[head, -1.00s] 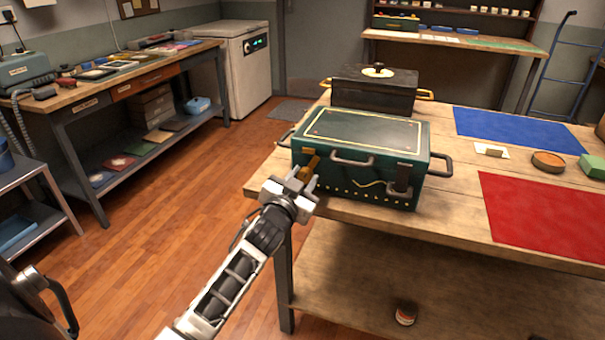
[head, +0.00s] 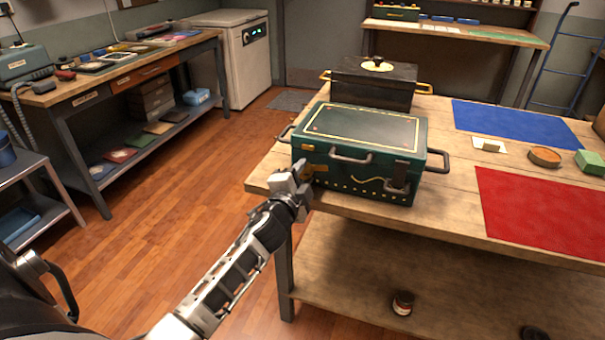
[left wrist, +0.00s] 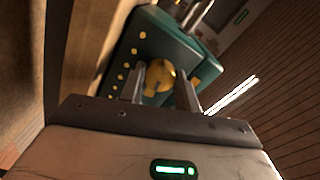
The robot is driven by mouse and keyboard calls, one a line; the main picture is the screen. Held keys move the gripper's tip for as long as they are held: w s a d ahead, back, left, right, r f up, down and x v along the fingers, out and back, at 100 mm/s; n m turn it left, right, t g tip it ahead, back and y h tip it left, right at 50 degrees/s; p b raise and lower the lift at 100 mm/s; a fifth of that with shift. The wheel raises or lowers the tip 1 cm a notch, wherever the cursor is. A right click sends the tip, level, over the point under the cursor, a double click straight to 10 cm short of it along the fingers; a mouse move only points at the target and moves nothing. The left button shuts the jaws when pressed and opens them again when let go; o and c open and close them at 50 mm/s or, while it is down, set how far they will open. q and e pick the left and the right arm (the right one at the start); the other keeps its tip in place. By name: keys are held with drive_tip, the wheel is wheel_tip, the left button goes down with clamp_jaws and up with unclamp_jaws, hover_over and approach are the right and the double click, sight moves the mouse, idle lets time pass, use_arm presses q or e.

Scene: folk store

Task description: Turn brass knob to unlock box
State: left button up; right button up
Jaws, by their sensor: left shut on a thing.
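The dark green box (head: 365,141) with gold trim stands near the left front of the wooden table, its lid down. Its brass knob (head: 307,170) is at the left of the front face, mostly hidden by my gripper in the head view. In the left wrist view the round brass knob (left wrist: 157,79) sits between the two fingers of my left gripper (left wrist: 161,88). My left gripper (head: 299,181) is shut on the knob, reaching in from the front left. A dark latch (head: 398,176) is at the right of the box front. My right gripper is not in view.
A black box (head: 372,86) with brass handles stands just behind the green box. To the right lie a red mat (head: 540,212), a blue mat (head: 515,122), a round brown dish (head: 545,156) and a green block (head: 590,163). Open floor lies left of the table.

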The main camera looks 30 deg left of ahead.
use_arm(q)
drive_tip(key=shift+m, duration=1)
drive_tip(key=o, duration=1)
drive_tip(key=b+v, duration=0.1)
drive_tip(key=v, duration=1.5)
drive_tip(key=shift+d, duration=0.1)
